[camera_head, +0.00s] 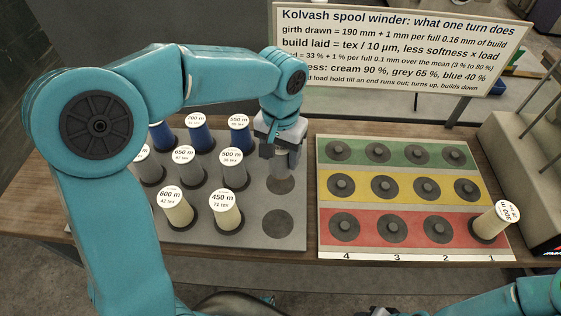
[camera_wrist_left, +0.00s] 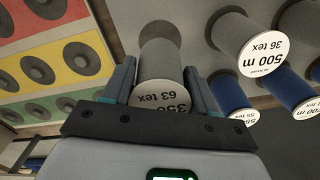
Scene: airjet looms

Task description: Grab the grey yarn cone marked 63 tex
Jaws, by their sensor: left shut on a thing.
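The grey yarn cone (camera_wrist_left: 160,62) marked 350 m, 63 tex sits between the fingers of my left gripper (camera_wrist_left: 161,88) in the left wrist view. The fingers are shut on its sides, with its white label end facing the camera. In the head view the left gripper (camera_head: 282,150) points down over the right column of the grey board (camera_head: 250,214) and mostly hides the cone. A dark round pad (camera_head: 280,184) shows just below it; I cannot tell whether the cone touches it. My right gripper (camera_head: 380,312) is barely in view at the bottom edge.
Several grey, blue and cream cones stand on the board, including a grey 500 m, 36 tex cone (camera_head: 233,172) close to the gripper. A striped rack (camera_head: 400,192) on the right holds one cream cone (camera_head: 490,223). A sign (camera_head: 400,47) stands behind.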

